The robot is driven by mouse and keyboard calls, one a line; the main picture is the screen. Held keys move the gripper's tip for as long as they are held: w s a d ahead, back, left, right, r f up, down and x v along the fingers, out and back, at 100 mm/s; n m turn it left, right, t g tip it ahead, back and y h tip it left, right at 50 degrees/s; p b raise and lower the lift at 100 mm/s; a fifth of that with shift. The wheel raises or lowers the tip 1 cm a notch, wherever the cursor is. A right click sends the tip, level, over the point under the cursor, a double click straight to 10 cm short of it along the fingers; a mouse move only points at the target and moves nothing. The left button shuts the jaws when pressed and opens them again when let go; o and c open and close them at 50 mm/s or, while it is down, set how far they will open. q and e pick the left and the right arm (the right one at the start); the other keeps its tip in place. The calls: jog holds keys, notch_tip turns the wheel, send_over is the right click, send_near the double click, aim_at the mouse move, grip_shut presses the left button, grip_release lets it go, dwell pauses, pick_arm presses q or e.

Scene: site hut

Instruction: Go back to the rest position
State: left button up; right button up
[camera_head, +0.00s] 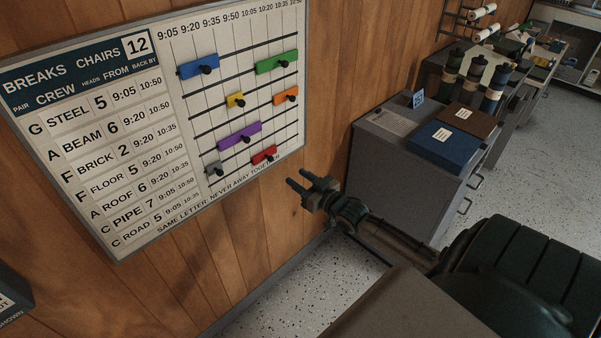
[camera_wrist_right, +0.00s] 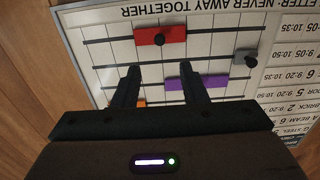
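My right gripper (camera_head: 303,188) is in front of the lower right corner of the wall board (camera_head: 140,245), just right of and below the red block (camera_head: 262,157). In the right wrist view its two fingers (camera_wrist_right: 160,78) are spread apart with nothing between them. The red block (camera_wrist_right: 148,36) lies ahead of the fingertips there, and the purple block (camera_wrist_right: 205,82) shows behind the right finger. The gripper appears clear of the board and holds nothing. My left gripper is not in view.
The board also carries blue (camera_head: 197,67), green (camera_head: 277,61), yellow (camera_head: 236,101), orange (camera_head: 286,95), purple (camera_head: 239,137) and grey (camera_head: 214,169) blocks with black knobs. A grey cabinet (camera_head: 400,165) with binders stands right of my gripper. Speckled floor (camera_head: 290,300) shows below.

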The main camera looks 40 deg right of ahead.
dwell(0.3)
jog(key=s+f+m+g+h, duration=0.1)
jog(key=s+f+g, duration=0.3)
jog(key=f, duration=0.8)
jog(key=s+d+f+g+h, duration=0.1)
jog(key=s+f, duration=0.6)
jog(key=f, duration=0.4)
jog(key=s+f+m+g+h, duration=0.1)
jog(key=s+f+g, duration=0.3)
jog(key=f, duration=0.8)
jog(key=s+a+f+g, duration=0.2)
jog(key=s+a+f, duration=0.3)
jog(key=s, duration=0.6)
jog(key=s+a+f+n+g, duration=0.1)
jog(key=s+a+f+g, duration=0.2)
jog(key=s+a+f, duration=0.2)
jog(key=s+a+f+g+y, duration=0.1)
jog(key=s+a+f, duration=0.4)
jog(key=s, duration=1.3)
notch_tip(320, 180, down, 5)
jog(key=shift+s+r+n+g, duration=0.15)
jog(key=shift+s+n+g, duration=0.15)
jog(key=shift+g, duration=0.6)
jog(key=shift+w, duration=0.1)
